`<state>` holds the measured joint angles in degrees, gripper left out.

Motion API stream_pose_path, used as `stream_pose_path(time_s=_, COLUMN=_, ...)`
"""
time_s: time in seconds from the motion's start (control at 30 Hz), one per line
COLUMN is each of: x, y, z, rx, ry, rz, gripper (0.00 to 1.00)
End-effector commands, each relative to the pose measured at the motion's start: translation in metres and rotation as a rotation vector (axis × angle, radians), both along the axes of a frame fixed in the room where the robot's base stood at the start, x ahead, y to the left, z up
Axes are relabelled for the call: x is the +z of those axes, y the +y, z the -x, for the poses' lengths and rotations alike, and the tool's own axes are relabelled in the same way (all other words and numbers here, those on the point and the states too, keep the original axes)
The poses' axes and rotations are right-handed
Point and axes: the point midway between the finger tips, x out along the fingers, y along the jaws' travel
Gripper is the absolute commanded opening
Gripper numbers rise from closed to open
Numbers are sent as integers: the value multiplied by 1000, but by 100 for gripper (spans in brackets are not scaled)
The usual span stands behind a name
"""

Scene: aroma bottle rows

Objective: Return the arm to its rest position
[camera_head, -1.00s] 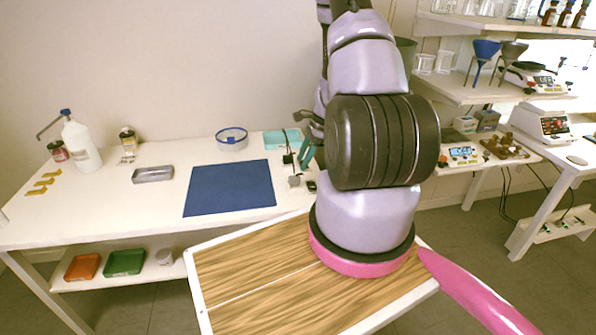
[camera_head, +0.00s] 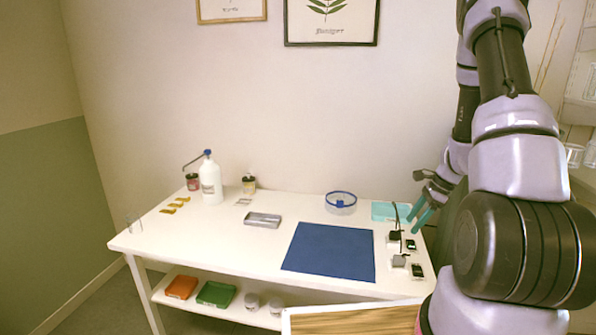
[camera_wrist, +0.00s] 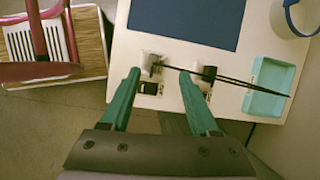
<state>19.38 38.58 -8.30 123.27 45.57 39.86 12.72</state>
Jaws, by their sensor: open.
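My gripper (camera_head: 425,208) shows in the head view at the right end of the white table, in front of the turquoise tray's right side. Its two teal fingers also show in the wrist view (camera_wrist: 158,80), spread apart with nothing held between them. Small dark-and-white devices (camera_wrist: 150,68) with black cables lie on the table beyond the fingertips. My arm rises at the right of the head view, bent, with its upper part beyond the top edge.
The white table (camera_head: 240,245) carries a blue mat (camera_head: 330,250), a turquoise tray (camera_head: 384,211), a blue-rimmed bowl (camera_head: 341,202), a metal box (camera_head: 263,220) and a white bottle (camera_head: 211,180). A shelf below holds orange and green trays. The wooden-topped surface (camera_head: 350,322) is nearest.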

Motion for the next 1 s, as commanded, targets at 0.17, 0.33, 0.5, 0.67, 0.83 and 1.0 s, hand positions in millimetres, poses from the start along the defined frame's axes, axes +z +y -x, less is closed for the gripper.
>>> stream_pose_path(time_s=0.17, x=93, y=35, z=-9, rx=200, ry=-148, rz=50, gripper=62)
stream_pose_path(time_s=0.33, x=172, y=69, z=3, rx=398, ry=-276, rz=115, gripper=62)
stream_pose_path(time_s=0.5, x=240, y=100, z=31, rx=590, ry=-398, rz=199, gripper=62)
stream_pose_path(time_s=0.67, x=293, y=126, z=67, rx=764, ry=-506, rz=293, gripper=62)
stream_pose_path(time_s=0.83, x=337, y=146, z=113, rx=936, ry=-614, rz=415, gripper=62)
stream_pose_path(time_s=1.0, x=366, y=156, z=158, rx=1078, ry=-702, rz=542, gripper=62)
